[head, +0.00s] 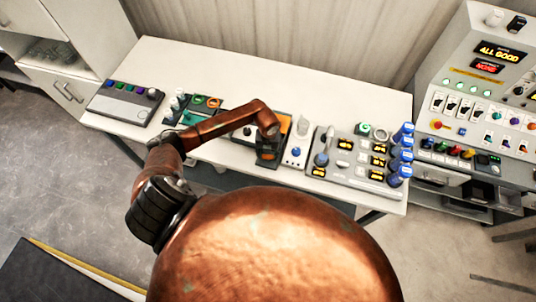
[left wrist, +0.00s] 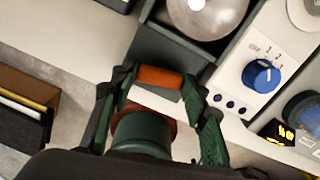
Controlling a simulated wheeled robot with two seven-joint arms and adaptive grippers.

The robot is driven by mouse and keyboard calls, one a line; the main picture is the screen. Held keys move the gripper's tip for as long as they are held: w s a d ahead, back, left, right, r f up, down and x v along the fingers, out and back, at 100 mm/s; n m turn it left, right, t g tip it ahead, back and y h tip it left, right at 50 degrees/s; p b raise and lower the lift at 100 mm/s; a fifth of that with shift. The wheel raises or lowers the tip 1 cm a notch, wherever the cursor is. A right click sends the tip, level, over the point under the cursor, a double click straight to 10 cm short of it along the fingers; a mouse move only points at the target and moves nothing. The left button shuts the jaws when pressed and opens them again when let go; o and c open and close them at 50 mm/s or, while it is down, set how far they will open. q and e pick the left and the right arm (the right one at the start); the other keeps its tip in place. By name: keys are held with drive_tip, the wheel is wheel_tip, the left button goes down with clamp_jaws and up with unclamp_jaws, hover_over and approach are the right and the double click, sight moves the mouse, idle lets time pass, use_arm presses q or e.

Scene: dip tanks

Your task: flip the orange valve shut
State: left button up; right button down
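In the left wrist view, the orange valve handle (left wrist: 158,77) is a short rounded bar at the front edge of a dark grey box (left wrist: 165,48). My left gripper (left wrist: 158,80) has its green fingers spread, one at each end of the bar. I cannot make out whether the fingertips touch it. In the head view, my left gripper (head: 268,138) points down over the dark box near the middle of the table and hides much of it. My right gripper is in neither view.
A white panel with a blue knob (left wrist: 262,75) stands close to the right of the box. A silver round vessel (left wrist: 207,14) sits in the box. Several blue-capped bottles (head: 402,155) stand at the table's right end. Bare white table (head: 210,68) lies behind the devices.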

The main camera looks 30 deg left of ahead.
sight(268, 156)
use_arm(q)
drive_tip(key=c, duration=0.5)
drive_tip(key=shift+w+a+f+m+b, duration=0.1)
drive_tip(key=shift+m+b, duration=0.5)
drive_tip(key=shift+b, duration=0.1)
drive_tip(key=shift+c, duration=0.3)
drive_tip(key=shift+m+b, duration=0.3)
drive_tip(key=shift+b, duration=0.05)
drive_tip(key=shift+m, duration=0.4)
drive_tip(key=o, duration=1.2)
drive_tip(key=shift+c, duration=0.2)
drive_tip(key=shift+r, duration=0.25)
wheel_tip(268, 156, up, 12)
